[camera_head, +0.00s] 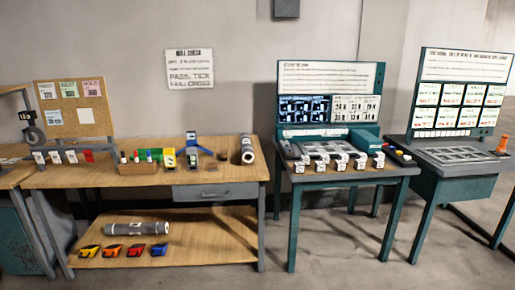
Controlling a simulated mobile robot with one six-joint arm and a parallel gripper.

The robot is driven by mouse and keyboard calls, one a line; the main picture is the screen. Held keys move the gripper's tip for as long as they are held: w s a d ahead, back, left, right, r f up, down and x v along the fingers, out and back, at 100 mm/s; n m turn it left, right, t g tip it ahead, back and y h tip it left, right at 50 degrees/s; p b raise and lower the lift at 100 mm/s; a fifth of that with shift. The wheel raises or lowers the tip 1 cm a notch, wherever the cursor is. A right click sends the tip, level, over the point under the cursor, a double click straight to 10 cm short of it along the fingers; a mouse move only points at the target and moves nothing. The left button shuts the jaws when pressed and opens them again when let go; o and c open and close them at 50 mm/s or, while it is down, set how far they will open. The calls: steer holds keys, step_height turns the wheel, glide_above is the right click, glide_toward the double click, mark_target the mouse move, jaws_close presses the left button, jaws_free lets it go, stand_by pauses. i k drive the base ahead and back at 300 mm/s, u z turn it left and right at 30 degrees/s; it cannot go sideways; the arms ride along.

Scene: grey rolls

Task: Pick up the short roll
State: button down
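Two grey rolls are in view. One grey roll (247,150) is at the right end of the wooden bench top; it looks the shorter of the two, but I cannot tell whether it stands or lies end-on to me. The other grey roll (137,229) looks longer and lies sideways on the lower shelf. My gripper is not in view.
Two teal workstations (340,176) (470,160) stand to the right. The floor (350,265) in front looks clear.

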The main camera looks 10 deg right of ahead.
mark_target(247, 152)
steer(key=u, duration=0.15)
steer(key=i, duration=0.95)
steer(key=z, duration=3.05)
steer(key=i, duration=0.1)
steer(key=u, duration=1.65)
